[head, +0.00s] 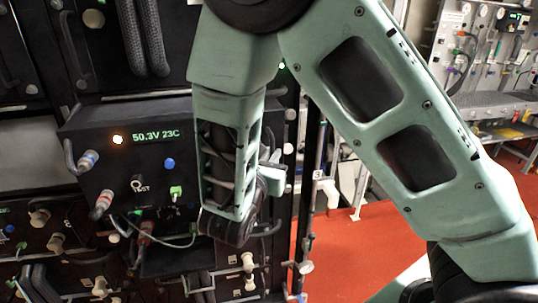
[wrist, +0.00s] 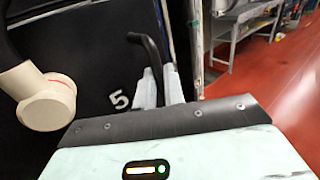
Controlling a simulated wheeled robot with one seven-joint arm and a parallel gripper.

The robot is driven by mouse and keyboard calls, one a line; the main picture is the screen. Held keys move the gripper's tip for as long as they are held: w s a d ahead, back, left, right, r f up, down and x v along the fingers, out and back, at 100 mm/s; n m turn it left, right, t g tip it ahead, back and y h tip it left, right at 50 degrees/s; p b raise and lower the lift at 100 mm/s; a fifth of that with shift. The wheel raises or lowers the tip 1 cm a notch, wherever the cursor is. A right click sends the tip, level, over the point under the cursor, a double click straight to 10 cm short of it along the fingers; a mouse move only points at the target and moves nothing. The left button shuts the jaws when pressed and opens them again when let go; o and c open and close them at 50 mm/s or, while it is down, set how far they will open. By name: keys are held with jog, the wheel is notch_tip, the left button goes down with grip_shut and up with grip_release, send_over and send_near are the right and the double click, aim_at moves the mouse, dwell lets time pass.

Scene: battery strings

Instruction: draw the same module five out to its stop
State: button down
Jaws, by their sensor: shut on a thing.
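Module five (head: 110,160) is a black box in the rack with a lit display reading 50.3V 23C and an orange light. It stands forward of the faces around it, with part of its top showing. In the wrist view its dark face (wrist: 90,65) carries a white "5". My gripper (head: 270,178) is at the module's right side, partly hidden behind my arm. In the wrist view its pale fingers (wrist: 160,88) are shut on a black curved handle (wrist: 147,48) beside the "5". The handle's lower end is hidden by the gripper.
Other modules (head: 65,240) lie below. Red floor (head: 350,245) is open to the right, with a bench (head: 500,105) behind.

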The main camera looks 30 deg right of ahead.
jog(key=shift+s+d+r, duration=0.1)
jog(key=shift+d, duration=0.4)
jog(key=c, duration=1.6)
grip_release()
jog(key=shift+d, duration=0.15)
jog(key=shift+a, duration=0.25)
jog(key=b+v, duration=0.3)
jog(key=v, duration=1.4)
jog(key=shift+a+b, duration=0.2)
jog(key=shift+b, duration=0.1)
